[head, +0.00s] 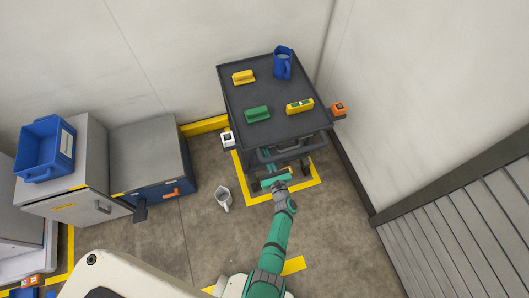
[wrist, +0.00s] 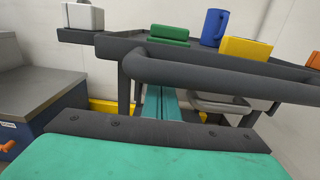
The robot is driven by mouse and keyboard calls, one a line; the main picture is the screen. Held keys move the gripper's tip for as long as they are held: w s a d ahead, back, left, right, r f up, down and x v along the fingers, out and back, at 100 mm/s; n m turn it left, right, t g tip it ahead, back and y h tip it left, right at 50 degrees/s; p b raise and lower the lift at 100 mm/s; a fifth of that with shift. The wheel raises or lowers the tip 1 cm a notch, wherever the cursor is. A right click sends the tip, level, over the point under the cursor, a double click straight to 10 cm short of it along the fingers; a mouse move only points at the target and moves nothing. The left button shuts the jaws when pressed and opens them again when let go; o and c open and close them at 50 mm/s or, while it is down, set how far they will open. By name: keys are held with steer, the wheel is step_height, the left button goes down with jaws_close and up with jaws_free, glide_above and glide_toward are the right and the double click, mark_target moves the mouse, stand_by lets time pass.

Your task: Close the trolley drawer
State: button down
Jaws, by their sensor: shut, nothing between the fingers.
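The dark grey trolley (head: 240,105) stands against the back wall, with a push bar along its near side. The bar (wrist: 220,77) crosses the wrist view. My gripper (head: 268,157) is at the trolley's near side, its fingers reaching in under the bar. In the wrist view the green fingers (wrist: 162,100) are together and empty, pointing forward below the bar. A grey rimmed tray-like part (wrist: 220,103) shows beyond the bar, right of the fingers; I cannot tell whether it is the drawer. The trolley top and bar hide most of what lies beneath, and contact is unclear.
The trolley top carries a blue jug (head: 282,63), yellow blocks (head: 243,77) and a green block (head: 257,114). A grey jug (head: 223,199) stands on the floor to the left. Cabinets (head: 150,155) stand farther left; a slatted panel (head: 460,225) is at right.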

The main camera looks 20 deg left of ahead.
steer(key=s+d+f+n+g+h, duration=0.15)
steer(key=s+d+n, duration=0.25)
steer(key=s, duration=0.6)
steer(key=s+d+f+n+g+h, duration=0.1)
steer(key=s+d+f+n+h, duration=0.3)
steer(key=s, duration=0.6)
steer(key=s+d+n+g+h, duration=0.1)
steer(key=s+d+n+g, duration=0.15)
steer(key=s+d, duration=0.45)
steer(key=s+d+r+n+t+h, duration=0.2)
steer(key=s+r+n, duration=0.3)
steer(key=r, duration=0.4)
steer(key=s+d+r+n+t+h, duration=0.1)
steer(key=s+d+r+n+h, duration=0.2)
steer(key=s+r+n, duration=0.4)
step_height(320, 180, up, 20)
steer(key=a+n+t, duration=0.1)
steer(key=n+t, duration=0.2)
steer(key=n, duration=0.2)
steer(key=shift+s+n, duration=0.2)
steer(key=shift+n, duration=0.15)
steer(key=shift+a+f, duration=0.1)
